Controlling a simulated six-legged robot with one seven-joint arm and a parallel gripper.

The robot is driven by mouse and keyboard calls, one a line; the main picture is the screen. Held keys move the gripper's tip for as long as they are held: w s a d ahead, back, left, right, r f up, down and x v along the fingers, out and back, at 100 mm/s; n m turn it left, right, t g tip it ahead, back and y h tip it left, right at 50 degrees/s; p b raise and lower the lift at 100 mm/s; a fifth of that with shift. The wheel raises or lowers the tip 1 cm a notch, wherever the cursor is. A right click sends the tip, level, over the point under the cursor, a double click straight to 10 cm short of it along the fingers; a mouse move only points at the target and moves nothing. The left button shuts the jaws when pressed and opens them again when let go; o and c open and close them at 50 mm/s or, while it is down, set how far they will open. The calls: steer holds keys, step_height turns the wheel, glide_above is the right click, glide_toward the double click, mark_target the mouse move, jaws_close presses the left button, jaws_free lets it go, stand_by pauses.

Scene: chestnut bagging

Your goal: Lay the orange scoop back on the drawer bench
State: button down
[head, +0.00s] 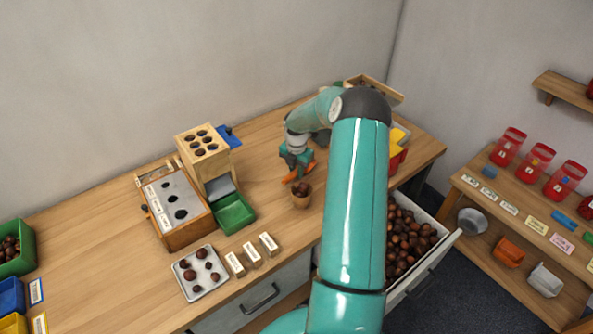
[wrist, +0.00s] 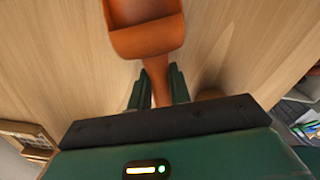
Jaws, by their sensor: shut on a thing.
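The orange scoop (wrist: 148,38) is in my gripper (wrist: 158,88), with the two dark green fingers on either side of its handle. Its bowl points away from the gripper in the wrist view. In the head view my gripper (head: 294,163) is over the drawer bench (head: 105,222), and parts of the orange scoop (head: 310,169) show beside the fingers. The scoop appears just above the wooden top; I cannot tell whether it touches. My arm hides part of the bench top.
A small brown cup with chestnuts (head: 301,198) stands just in front of the gripper. A green tray (head: 236,214) and a wooden block stand (head: 204,155) are to the left. An open drawer (head: 444,240) full of chestnuts juts out at front right. Bare wood lies behind the cup.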

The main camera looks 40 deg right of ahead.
mark_target(296, 169)
steer(key=shift+f, duration=0.15)
steer(key=c, duration=1.3)
jaws_free()
step_height(296, 169, up, 12)
steer(key=s+a+r+m+t+h, duration=0.15)
steer(key=a+r+m, duration=0.25)
steer(key=a+r, duration=0.6)
steer(key=s+a+r+m+h, duration=0.1)
steer(key=s+a+r+m, duration=0.3)
steer(key=a+r, duration=0.6)
steer(key=s+a+r+m+t+y, duration=0.1)
steer(key=s+a+m+t, duration=0.1)
steer(key=s+a+m, duration=0.4)
steer(key=s+a+r+m+t+y, duration=0.1)
steer(key=s+a+m+t, duration=0.1)
steer(key=s+a+m, duration=0.5)
steer(key=s+a, duration=0.5)
steer(key=shift+a+r, duration=0.3)
steer(key=shift+a, duration=0.05)
